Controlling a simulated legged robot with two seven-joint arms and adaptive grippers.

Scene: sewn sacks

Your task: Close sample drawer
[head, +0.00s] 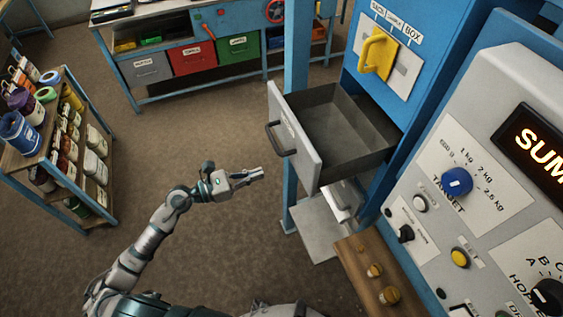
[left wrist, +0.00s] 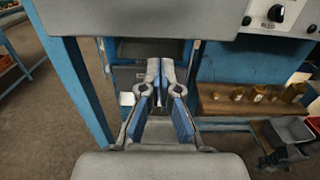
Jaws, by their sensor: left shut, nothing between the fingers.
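The sample drawer (head: 340,128) is a grey open-topped drawer pulled out of the blue cabinet. It looks empty. Its light grey front panel (head: 300,138) carries a dark handle (head: 279,139). My left gripper (head: 258,174) is shut and empty, just left of and below the drawer front, apart from it. In the left wrist view the shut fingers (left wrist: 167,68) point toward the blue frame, and a light grey panel (left wrist: 150,18) spans the top. My right gripper is not in view.
A control panel (head: 480,185) with knobs stands at right. A wooden shelf (head: 362,268) with small brass pieces is below the drawer. A bottle rack (head: 60,150) stands at left, a workbench (head: 200,55) with coloured bins behind. Floor between is clear.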

